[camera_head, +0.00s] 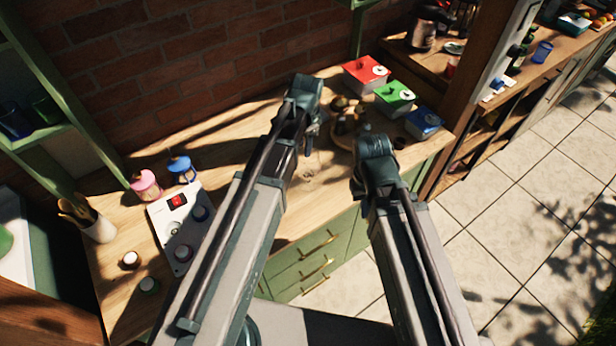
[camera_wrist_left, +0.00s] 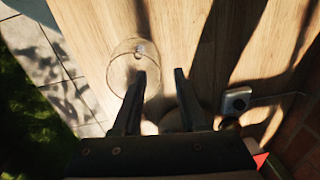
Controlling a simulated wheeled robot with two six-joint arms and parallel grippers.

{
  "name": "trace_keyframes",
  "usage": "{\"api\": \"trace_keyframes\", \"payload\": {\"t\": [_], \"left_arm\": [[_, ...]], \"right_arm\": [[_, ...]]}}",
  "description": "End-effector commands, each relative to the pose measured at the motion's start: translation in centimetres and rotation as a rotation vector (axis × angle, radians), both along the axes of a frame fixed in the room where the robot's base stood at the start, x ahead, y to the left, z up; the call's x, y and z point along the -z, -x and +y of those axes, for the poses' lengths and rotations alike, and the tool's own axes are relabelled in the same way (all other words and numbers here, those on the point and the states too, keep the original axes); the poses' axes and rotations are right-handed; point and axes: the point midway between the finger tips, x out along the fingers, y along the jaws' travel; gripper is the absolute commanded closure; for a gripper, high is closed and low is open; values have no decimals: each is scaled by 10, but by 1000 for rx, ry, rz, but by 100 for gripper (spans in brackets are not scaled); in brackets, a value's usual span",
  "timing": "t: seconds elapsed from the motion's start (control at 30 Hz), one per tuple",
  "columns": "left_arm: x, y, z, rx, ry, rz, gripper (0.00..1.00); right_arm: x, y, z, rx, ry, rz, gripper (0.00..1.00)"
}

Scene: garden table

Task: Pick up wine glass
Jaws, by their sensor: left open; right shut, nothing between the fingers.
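The wine glass (camera_wrist_left: 126,72) is clear and hard to make out. In the left wrist view it stands on the wooden counter near the left finger, mostly left of the gap between the fingers. In the head view a faint clear shape on the counter (camera_head: 308,176) looks like the same glass. My left gripper (camera_wrist_left: 161,72) is open and points down at the counter with nothing between its fingers. It also shows in the head view (camera_head: 312,138). My right gripper (camera_head: 366,150) is shut and empty over the counter's front edge, its fingers mostly hidden by its own wrist.
Red (camera_head: 365,74), green (camera_head: 395,96) and blue (camera_head: 424,122) boxes stand at the counter's right end. A round wooden board (camera_head: 340,138) with small items lies beside them. A white panel (camera_head: 180,228), pink jar (camera_head: 146,185) and blue jar (camera_head: 181,168) stand left.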

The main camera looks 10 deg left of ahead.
Motion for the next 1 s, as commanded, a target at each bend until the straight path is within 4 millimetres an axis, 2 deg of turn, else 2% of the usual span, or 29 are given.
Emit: {"api": "trace_keyframes", "payload": {"t": [0.17,0.6,0.87,0.9,1.0], "left_arm": [[4,0,0,0,0,0,58],[52,-1,4,0,0,0,58],[51,-1,4,0,0,0,58],[51,-1,4,0,0,0,60],[51,-1,4,0,0,0,78]], "right_arm": [[4,0,0,0,0,0,100],[52,0,0,2,0,0,100],[51,0,0,2,0,0,100],[51,0,0,2,0,0,100],[51,0,0,2,0,0,100]]}}
